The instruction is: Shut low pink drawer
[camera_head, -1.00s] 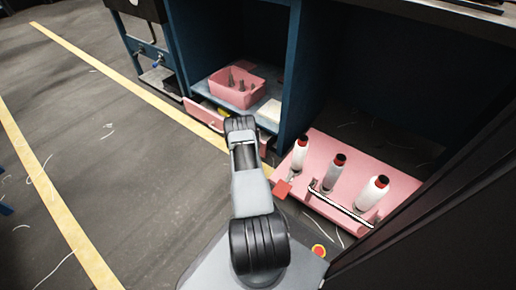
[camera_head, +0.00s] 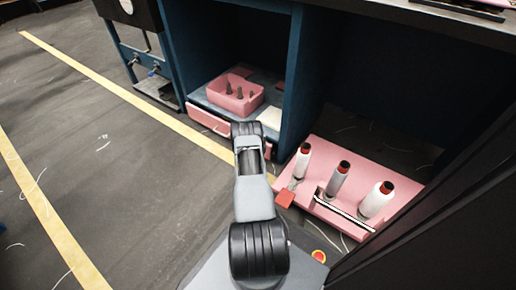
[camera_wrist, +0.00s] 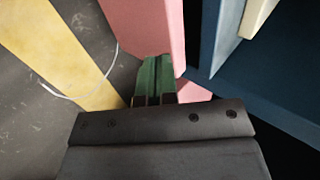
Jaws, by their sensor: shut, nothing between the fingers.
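The low pink drawer (camera_head: 208,118) sits under the blue shelf at the centre left of the head view. Its front lies close to the shelf edge, and no interior shows; I cannot tell whether it is fully flush. In the wrist view its pink front panel (camera_wrist: 150,28) rises beside my gripper (camera_wrist: 156,62). My gripper's green fingers are shut and empty, with their tips at or very near the panel. A dark gap shows between the panel and the blue cabinet (camera_wrist: 240,85). In the head view my arm hides the gripper and the drawer's right part.
A pink bin (camera_head: 222,103) with grey cones stands on the shelf above the drawer. A dark panel (camera_head: 440,225) fills the lower right.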

